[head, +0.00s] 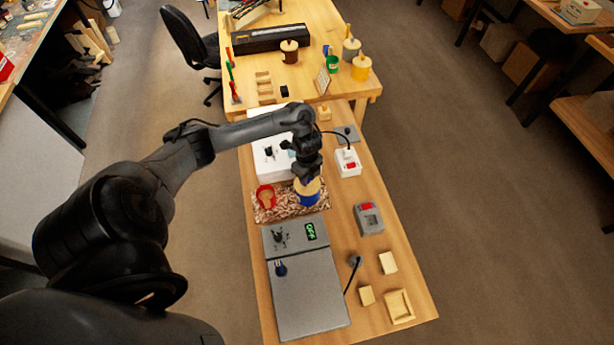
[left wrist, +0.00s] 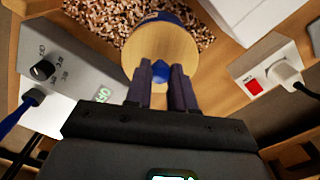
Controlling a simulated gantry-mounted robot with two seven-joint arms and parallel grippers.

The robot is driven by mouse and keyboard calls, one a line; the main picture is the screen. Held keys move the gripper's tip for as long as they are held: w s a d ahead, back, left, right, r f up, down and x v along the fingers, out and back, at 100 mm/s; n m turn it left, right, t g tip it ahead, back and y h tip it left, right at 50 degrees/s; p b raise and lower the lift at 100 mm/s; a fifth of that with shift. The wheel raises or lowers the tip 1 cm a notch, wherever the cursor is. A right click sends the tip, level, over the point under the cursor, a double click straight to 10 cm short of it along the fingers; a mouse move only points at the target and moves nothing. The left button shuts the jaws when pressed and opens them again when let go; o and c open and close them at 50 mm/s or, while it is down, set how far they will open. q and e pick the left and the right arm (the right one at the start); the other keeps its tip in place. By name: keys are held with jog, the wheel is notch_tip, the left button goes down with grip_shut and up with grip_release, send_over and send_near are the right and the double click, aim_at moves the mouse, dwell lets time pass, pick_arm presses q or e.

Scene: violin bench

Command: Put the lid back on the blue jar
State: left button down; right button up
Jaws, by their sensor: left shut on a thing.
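The blue jar (head: 303,199) stands on a patch of wood shavings on the bench; part of its blue body also shows past the lid in the left wrist view (left wrist: 178,17). The lid is a round, pale wooden disc (left wrist: 160,42) with a blue knob (left wrist: 161,70). My left gripper (left wrist: 160,76) is shut on the knob, one finger on each side, pointing down over the jar. The lid is over the jar's mouth; I cannot tell whether it rests fully on the rim. The gripper (head: 307,178) hides part of the lid in the head view. My right gripper is not in view.
A red, tan-filled item (head: 266,197) lies close left of the jar. A grey unit with a green display (head: 311,232) stands in front. A white switch box (head: 347,163) with a cable is at the right. Wooden blocks (head: 388,263) lie toward the front right.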

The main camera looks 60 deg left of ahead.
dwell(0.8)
pick_arm(q)
jog(key=shift+f+p, duration=0.1)
jog(key=shift+p, duration=0.25)
dwell(0.6)
dwell(0.8)
jog(key=c, duration=1.1)
grip_release()
jog(key=o, duration=0.7)
jog(key=shift+p, duration=0.3)
jog(key=shift+r+p, duration=1.85)
jog(key=shift+p, duration=0.05)
jog(key=shift+r+p, duration=1.65)
jog(key=shift+p, duration=0.1)
